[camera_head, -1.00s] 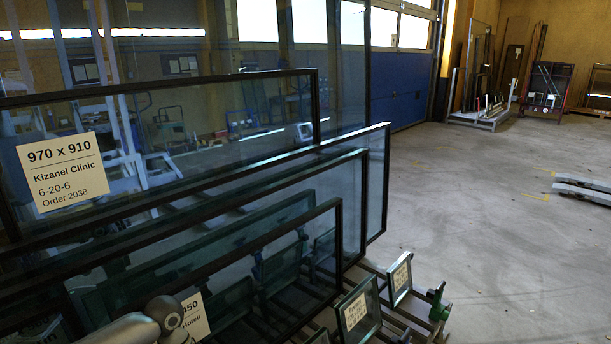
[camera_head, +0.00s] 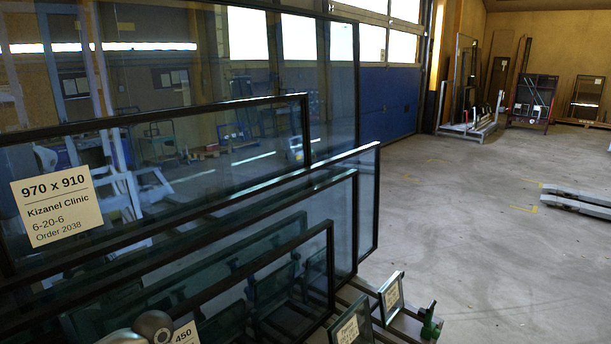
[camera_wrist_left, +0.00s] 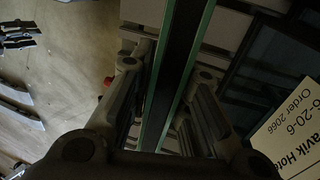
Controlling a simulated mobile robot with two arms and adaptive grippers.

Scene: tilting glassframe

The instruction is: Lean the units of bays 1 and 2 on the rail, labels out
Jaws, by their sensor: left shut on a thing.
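The nearest (camera_head: 320,262) is low in the picture; a partly hidden label (camera_head: 185,334) ends in 450. In the left wrist view my left gripper (camera_wrist_left: 168,72) is shut on a glass unit (camera_wrist_left: 176,60), seen edge-on with a dark middle and green edges. Its bay number cannot be read. My right gripper is out of view.
Small glass pieces with labels (camera_head: 391,296) stand on the rack's bars at bottom centre, beside a green clamp (camera_head: 430,322). Concrete floor (camera_head: 470,240) is open at right, with pale forks (camera_head: 575,200) and distant racks (camera_head: 530,100).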

